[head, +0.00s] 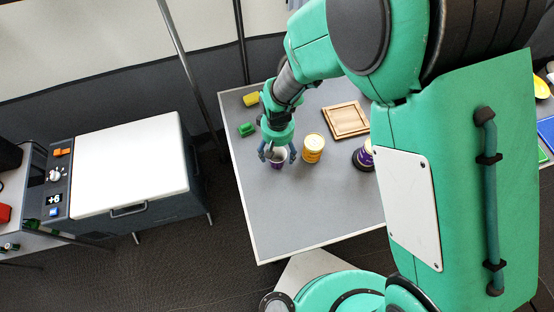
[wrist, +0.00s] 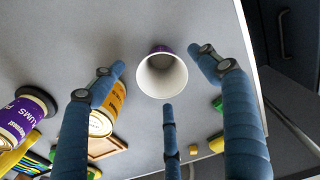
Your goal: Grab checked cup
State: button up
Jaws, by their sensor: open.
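A small cup, purple outside with a pale inside, stands on the grey table (head: 300,220) below my gripper (head: 278,154). The cup (head: 278,163) is partly hidden by the fingers in the head view, and a checked pattern cannot be made out. In the wrist view the cup (wrist: 162,74) shows its open mouth, between and just beyond the fingertips. My gripper's three blue fingers (wrist: 165,85) are spread open around the cup's sides, with nothing held. Whether any finger touches it cannot be told.
A yellow can (head: 314,146) stands close right of the cup; a purple-labelled jar (head: 363,156) is farther right. A wooden tray (head: 346,119), a green block (head: 246,129) and a yellow piece (head: 251,99) lie behind. The table's front is clear. A white-lidded cooler (head: 130,160) stands left.

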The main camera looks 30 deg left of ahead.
aim_at(277, 158)
jog(key=shift+f, duration=0.4)
jog(key=shift+w+a+f+b, duration=0.1)
jog(key=shift+f+b, duration=0.4)
jog(key=shift+f, duration=0.8)
jog(key=shift+a+f+b, duration=0.1)
jog(key=shift+f+b, duration=0.35)
jog(key=shift+f, duration=0.85)
jog(key=shift+c, duration=0.5)
jog(key=c, duration=0.7)
